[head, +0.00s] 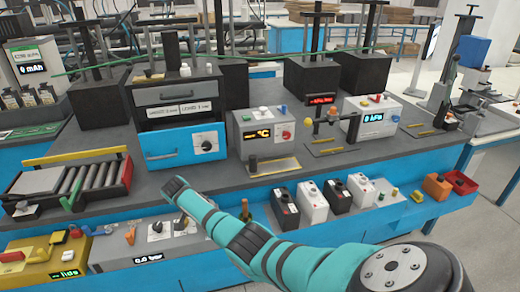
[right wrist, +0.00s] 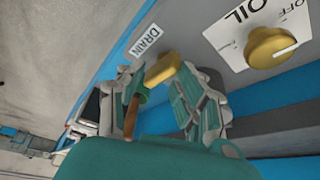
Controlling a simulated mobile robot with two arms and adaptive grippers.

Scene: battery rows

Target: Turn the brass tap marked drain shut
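In the right wrist view, the brass tap (right wrist: 163,68) sits beside a white label reading DRAIN (right wrist: 148,41). Its handle is between the fingertips of my right gripper (right wrist: 160,82), close to both. The fingers are spread, and I cannot tell whether either touches the handle. A second brass tap (right wrist: 268,47) is at the upper right on a white plate reading OIL and OFF (right wrist: 228,45). In the head view my right arm reaches left across the bench front; its gripper and the drain tap are not clearly visible there. My left gripper is not in view.
In the right wrist view, a green and brown stick-like thing (right wrist: 131,115) is by the left finger. In the head view, several batteries (head: 312,202) stand on the lower front shelf. A roller tray (head: 95,180) and a blue-drawered unit (head: 165,148) are on the grey bench.

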